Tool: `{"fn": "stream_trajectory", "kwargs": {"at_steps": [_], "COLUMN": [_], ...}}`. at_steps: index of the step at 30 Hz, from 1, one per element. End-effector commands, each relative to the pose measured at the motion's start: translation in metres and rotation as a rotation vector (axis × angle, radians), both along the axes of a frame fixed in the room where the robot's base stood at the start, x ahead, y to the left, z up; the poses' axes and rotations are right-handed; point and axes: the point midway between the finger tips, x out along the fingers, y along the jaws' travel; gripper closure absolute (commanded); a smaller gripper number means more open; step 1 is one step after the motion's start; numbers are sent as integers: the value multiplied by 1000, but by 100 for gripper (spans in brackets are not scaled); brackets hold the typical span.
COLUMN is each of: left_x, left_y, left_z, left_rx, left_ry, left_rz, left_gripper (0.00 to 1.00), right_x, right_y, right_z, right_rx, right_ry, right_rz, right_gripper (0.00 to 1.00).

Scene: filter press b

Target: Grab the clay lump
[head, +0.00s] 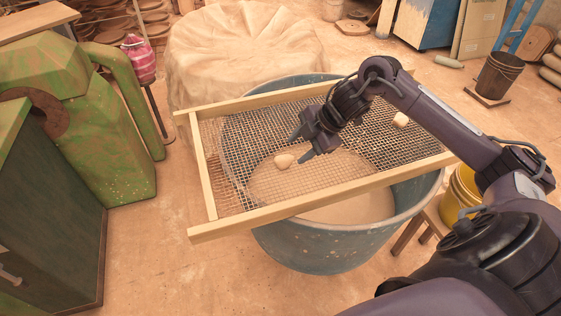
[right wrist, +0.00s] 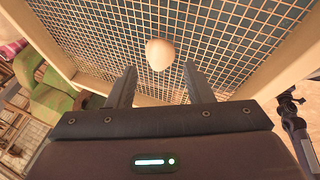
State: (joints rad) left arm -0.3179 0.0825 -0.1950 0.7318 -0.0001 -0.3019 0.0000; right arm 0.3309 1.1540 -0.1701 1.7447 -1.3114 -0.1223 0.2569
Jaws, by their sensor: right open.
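A small pale clay lump (head: 284,161) lies on the wire mesh of a wood-framed sieve (head: 320,207) in the head view. A second pale lump (head: 401,119) sits near the sieve's right side. My right gripper (head: 300,146) is open and empty, just above and beside the nearer lump, apart from it. In the right wrist view the lump (right wrist: 160,54) shows beyond the two spread fingertips, roughly midway between them. My left gripper is not in view.
The sieve rests across a blue-grey tub (head: 330,250) of tan liquid. A green machine (head: 110,130) stands at the left and a cloth-covered round form (head: 240,50) behind. A yellow bucket (head: 460,195) is at the right. Open floor lies in front.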

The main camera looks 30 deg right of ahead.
Motion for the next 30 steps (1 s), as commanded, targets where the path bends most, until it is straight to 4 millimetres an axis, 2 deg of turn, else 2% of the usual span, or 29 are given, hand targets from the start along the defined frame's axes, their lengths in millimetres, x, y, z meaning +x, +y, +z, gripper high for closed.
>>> {"fn": "stream_trajectory", "kwargs": {"at_steps": [10,20,27,30], "left_x": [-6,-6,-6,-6], "left_y": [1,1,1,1], "left_z": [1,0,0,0], "left_rx": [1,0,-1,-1], "left_ry": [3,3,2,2], "left_rz": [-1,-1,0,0], "left_gripper": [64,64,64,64], "right_x": [22,24,24,24], "right_y": [16,19,19,19], "right_z": [-40,-49,-50,-50], "right_rx": [1,-2,-1,-1], "right_ry": [-1,-1,1,1], "right_rz": [-1,1,1,1], "right_gripper": [53,53,83,84]}}
